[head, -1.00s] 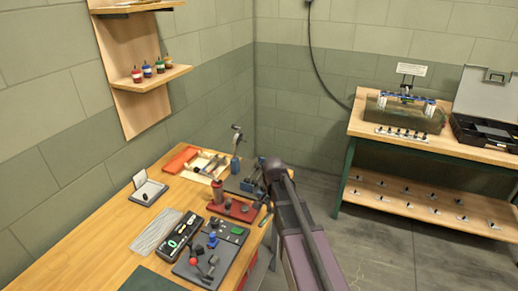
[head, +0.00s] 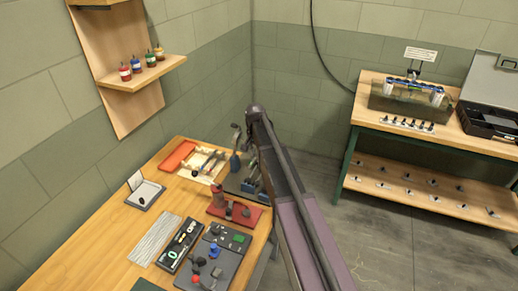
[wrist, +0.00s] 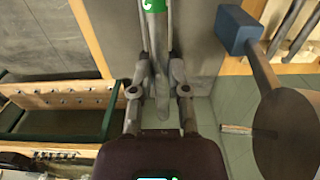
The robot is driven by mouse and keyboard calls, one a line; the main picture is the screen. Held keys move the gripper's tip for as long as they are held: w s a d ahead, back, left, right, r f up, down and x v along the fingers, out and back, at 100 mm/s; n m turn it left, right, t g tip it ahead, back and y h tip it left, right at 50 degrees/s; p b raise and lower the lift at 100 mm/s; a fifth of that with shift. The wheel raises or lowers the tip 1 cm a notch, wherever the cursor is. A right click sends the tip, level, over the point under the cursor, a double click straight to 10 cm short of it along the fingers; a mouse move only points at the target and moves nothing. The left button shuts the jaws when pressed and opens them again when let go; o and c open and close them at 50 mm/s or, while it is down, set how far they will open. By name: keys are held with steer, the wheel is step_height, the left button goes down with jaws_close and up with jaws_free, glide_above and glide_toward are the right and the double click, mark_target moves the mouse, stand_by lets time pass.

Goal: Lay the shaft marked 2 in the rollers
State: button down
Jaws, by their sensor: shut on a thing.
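In the wrist view my gripper (wrist: 160,60) is shut on a grey shaft (wrist: 157,35), which runs between the fingers. A green mark (wrist: 152,5) shows on it at the top edge; I cannot read its number. In the head view my arm hides the gripper. Several grey rods (wrist: 290,30) lie at the upper right of the wrist view.
The wooden bench (head: 105,235) carries an orange tray (head: 177,156), a red holder (head: 240,213) and dark tool trays (head: 212,258). A second table (head: 365,112) stands at the right, across open floor.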

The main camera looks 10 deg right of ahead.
steer(key=shift+d+f, duration=0.15)
steer(key=shift+d, duration=0.1)
steer(key=shift+f+b, duration=0.15)
steer(key=shift+b, duration=0.15)
steer(key=shift+f+b, duration=3.85)
steer(key=shift+b, duration=0.05)
steer(key=c, duration=0.5)
jaws_free()
steer(key=shift+c, duration=0.2)
steer(key=shift+r, duration=0.1)
